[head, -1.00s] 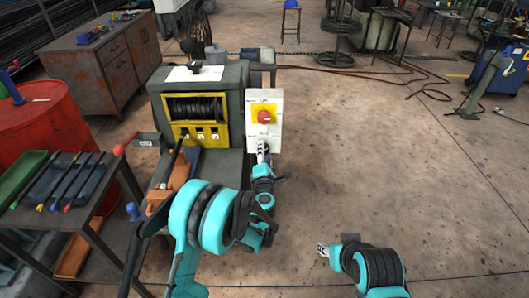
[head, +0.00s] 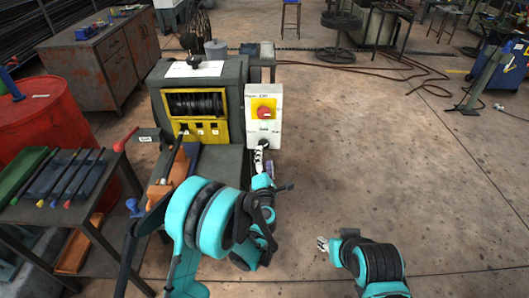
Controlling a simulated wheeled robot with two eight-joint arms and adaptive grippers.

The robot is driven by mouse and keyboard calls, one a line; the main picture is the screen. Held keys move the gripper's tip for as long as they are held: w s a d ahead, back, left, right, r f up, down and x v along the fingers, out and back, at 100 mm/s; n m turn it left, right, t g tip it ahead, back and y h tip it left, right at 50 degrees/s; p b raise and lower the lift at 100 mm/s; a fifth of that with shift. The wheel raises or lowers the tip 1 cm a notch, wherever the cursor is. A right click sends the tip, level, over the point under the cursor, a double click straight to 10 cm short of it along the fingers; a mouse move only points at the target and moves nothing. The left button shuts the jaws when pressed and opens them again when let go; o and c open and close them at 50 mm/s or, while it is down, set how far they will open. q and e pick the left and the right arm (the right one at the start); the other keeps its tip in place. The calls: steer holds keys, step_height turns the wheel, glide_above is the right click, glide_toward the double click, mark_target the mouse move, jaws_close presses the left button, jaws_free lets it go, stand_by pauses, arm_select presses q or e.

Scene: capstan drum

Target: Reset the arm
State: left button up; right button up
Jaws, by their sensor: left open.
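My left arm reaches in from the lower left, and its left gripper (head: 262,152) is open just below the control box (head: 279,101). The box is pale, with a red switch (head: 264,113) on a yellow plate. A dark round knob (head: 263,143) shows at the box's lower edge, just above the fingertips; whether they touch is too small to tell. My right gripper (head: 322,244) is low over bare floor at the right, apart from everything, its fingers too small to read.
The machine (head: 200,75) with a dark wound drum stands left of the box. A rod table (head: 110,220) and a red barrel (head: 50,125) are at the left. The floor (head: 400,160) at the right is clear. Hoses (head: 400,65) lie farther back.

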arm_select(q)
steer(key=shift+s, duration=0.55)
steer(key=s+r+m+g+h, duration=0.1)
steer(key=s+r+m+h, duration=0.2)
steer(key=r+m, duration=0.4)
steer(key=s+r+m+g+h, duration=0.1)
steer(key=s+r+m+h, duration=0.25)
steer(key=r+m, duration=0.35)
steer(key=s+a+f+m+g+y, duration=0.3)
steer(key=s+a, duration=0.6)
steer(key=s, duration=0.3)
steer(key=s+a+f+m+g+y, duration=0.3)
steer(key=s+a+f+m+g, duration=0.3)
steer(key=s+a, duration=0.3)
steer(key=s+f, duration=0.1)
steer(key=s, duration=0.3)
steer(key=shift+s+f, duration=0.25)
steer(key=shift+f, duration=0.15)
